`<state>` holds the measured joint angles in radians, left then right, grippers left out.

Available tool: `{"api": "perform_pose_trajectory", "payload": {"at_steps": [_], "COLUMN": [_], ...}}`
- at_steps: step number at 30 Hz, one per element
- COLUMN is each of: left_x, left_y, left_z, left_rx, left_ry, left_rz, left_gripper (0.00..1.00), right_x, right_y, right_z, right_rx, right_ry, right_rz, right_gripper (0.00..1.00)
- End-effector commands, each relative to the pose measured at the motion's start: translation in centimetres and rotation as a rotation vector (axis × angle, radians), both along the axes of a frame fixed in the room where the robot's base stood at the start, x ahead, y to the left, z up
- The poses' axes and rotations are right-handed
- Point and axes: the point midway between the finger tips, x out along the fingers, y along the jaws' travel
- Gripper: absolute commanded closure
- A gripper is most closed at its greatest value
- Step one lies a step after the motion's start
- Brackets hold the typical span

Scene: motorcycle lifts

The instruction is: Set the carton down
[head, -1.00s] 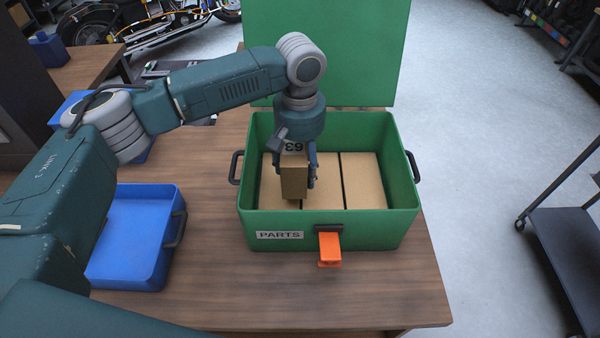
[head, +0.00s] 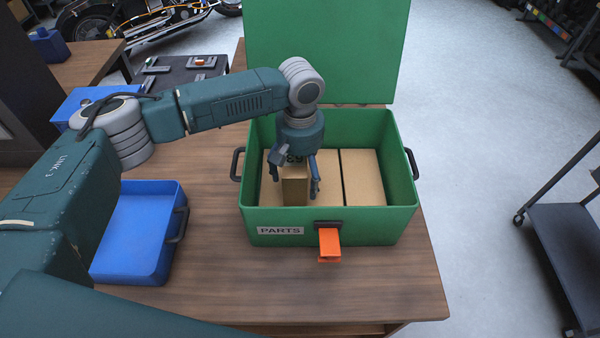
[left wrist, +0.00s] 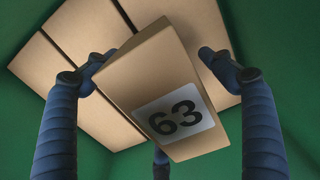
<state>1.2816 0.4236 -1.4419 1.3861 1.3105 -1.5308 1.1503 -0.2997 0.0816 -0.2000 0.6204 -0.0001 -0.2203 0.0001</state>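The carton (head: 295,187), a small brown box with a "63" label, is upright inside the open green parts box (head: 350,228). It appears to stand on the flat brown cartons (head: 362,185) there, though its base contact is hard to make out. My left gripper (head: 295,178) is directly above and around it, fingers spread. In the left wrist view the carton (left wrist: 160,95) sits between the open fingers (left wrist: 152,62), turned at an angle to the cartons below. A gap shows beside the right finger. My right gripper is not in view.
The box's green lid (head: 325,50) stands open at the back. An orange latch (head: 329,245) hangs at its front. A blue tray (head: 135,235) lies left on the wooden table (head: 215,290). A dark cart (head: 570,250) stands at the right.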

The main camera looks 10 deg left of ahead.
Motion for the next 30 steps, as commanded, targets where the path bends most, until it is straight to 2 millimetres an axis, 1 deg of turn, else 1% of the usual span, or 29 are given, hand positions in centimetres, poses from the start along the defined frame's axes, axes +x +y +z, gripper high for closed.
{"api": "perform_pose_trajectory", "payload": {"at_steps": [5,8,11,18,21,24,27,30], "left_x": [0.1,0.1,0.1,0.1,0.1,0.1,0.1,0.1], "left_y": [0.0,0.0,0.0,-0.1,0.0,0.0,0.0,0.0], "left_z": [0.2,0.9,2.4,7.7,9.5,11.0,11.8,12.3], "left_rx": [0.000,0.000,-0.002,-0.003,-0.001,-0.002,0.000,-0.001], "left_ry": [-0.002,-0.003,-0.005,-0.005,-0.003,-0.002,-0.001,-0.001], "left_rz": [0.000,0.000,-0.001,0.000,0.001,0.001,0.001,0.001], "left_gripper": [0.18,0.18,0.18,0.18,0.18,0.18,0.18,0.18], "right_x": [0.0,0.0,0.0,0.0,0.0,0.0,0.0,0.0], "right_y": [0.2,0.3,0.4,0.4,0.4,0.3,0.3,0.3], "right_z": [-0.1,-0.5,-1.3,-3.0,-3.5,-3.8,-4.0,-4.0], "right_rx": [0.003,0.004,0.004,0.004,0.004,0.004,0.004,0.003], "right_ry": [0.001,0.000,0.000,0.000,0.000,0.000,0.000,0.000], "right_rz": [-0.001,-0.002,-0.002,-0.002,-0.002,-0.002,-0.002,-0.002], "right_gripper": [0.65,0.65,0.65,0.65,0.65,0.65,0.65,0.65]}}
